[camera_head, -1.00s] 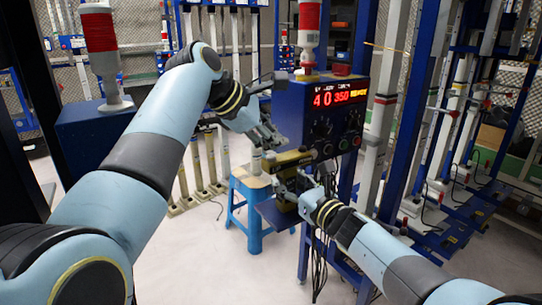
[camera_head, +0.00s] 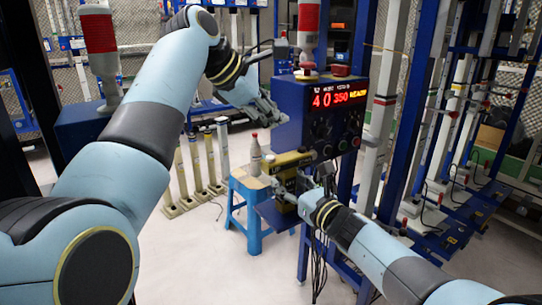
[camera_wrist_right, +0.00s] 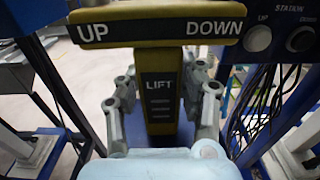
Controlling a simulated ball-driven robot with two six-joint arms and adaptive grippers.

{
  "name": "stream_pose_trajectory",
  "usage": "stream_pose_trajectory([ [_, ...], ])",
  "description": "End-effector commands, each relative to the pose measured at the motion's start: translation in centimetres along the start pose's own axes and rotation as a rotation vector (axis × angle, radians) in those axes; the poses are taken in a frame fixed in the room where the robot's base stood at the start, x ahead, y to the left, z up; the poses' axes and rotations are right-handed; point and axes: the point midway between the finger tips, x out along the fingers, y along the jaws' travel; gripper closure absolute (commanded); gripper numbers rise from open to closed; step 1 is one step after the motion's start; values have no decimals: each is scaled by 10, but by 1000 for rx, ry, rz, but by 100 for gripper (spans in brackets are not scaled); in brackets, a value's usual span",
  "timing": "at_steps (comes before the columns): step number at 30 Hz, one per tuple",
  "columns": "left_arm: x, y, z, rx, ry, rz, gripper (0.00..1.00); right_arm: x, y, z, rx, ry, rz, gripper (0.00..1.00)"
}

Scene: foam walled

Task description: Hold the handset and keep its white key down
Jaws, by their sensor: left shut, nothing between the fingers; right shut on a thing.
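The yellow and dark handset (camera_head: 292,159) is beside the blue control box. It also shows in the right wrist view (camera_wrist_right: 160,112), with UP and DOWN on its wide top and LIFT on its stem. My right gripper (camera_wrist_right: 165,80) is shut on the stem, one finger on each side; it also shows in the head view (camera_head: 287,184). My left gripper (camera_head: 270,112) is shut and empty, above the handset and apart from it, in front of the control box. I cannot make out a white key on the handset; its key face is not clearly shown.
A white bottle with a red cap (camera_head: 255,155) stands upright on a blue stool (camera_head: 247,222) beside the handset. The control box (camera_head: 290,105) has a lit display and knobs. In the right wrist view, a station panel (camera_wrist_right: 280,20) has a white UP button and a dark DOWN button.

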Motion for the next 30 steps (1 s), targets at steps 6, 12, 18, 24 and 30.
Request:
stream_pose_trajectory([
  [6, 0, 0, 0, 0, 0, 0, 100, 0, 0, 0, 0, 0, 0, 41],
  [12, 0, 0, 0, 0, 0, 0, 100, 0, 0, 0, 0, 0, 0, 35],
  [18, 0, 0, 0, 0, 0, 0, 100, -3, 0, -1, 0, 0, 0, 35],
  [24, 0, 0, 0, 0, 0, 0, 100, -21, 0, -2, -1, 0, -1, 35],
  [30, 0, 0, 0, 0, 0, 0, 100, -57, 0, -2, -2, 1, -2, 35],
])
